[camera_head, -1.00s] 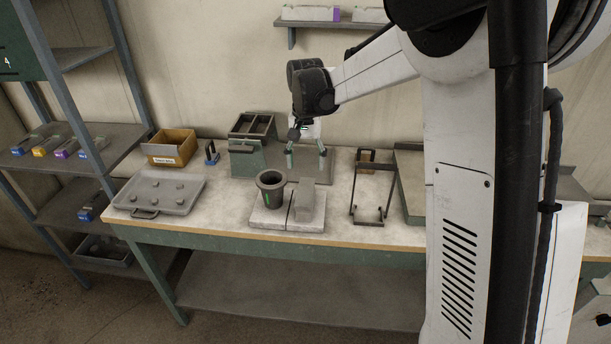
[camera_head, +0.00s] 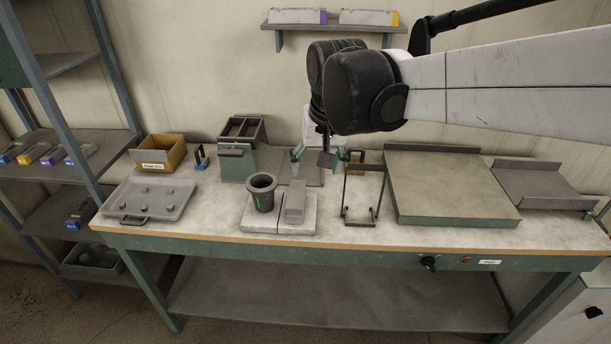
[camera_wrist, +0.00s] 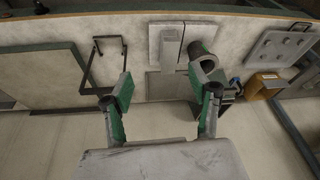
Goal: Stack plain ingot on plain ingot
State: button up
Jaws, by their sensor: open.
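A plain grey ingot-like block (camera_head: 295,203) lies on the pale split slab (camera_head: 262,226) at the front middle of the bench. It also shows in the wrist view (camera_wrist: 171,48). A second plain ingot cannot be made out clearly. My gripper (camera_head: 311,160) hangs behind the block, over the back of the bench near a flat plate. In the wrist view my gripper (camera_wrist: 164,95) has its two green-sided fingers wide apart, with nothing between them. A pale grey shape (camera_wrist: 165,160) fills the bottom of that view close to the camera.
A dark crucible (camera_head: 262,196) stands beside the block. A wire stand (camera_head: 361,222) is to the right, and a raised plate (camera_head: 450,190) beyond it. A knobbed tray (camera_head: 178,211) and cardboard box (camera_head: 160,166) are left. Ingots with coloured ends lie on the left rack (camera_head: 100,140) and wall shelf (camera_head: 330,27).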

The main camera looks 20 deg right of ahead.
jog(key=s+f+n+t, duration=0.2)
jog(key=s+f+t, duration=0.1)
jog(key=s, duration=1.2)
jog(key=shift+t, duration=0.3)
jog(key=shift+f, duration=0.1)
notch_tip(320, 180, down, 3)
jog(key=b, duration=0.3)
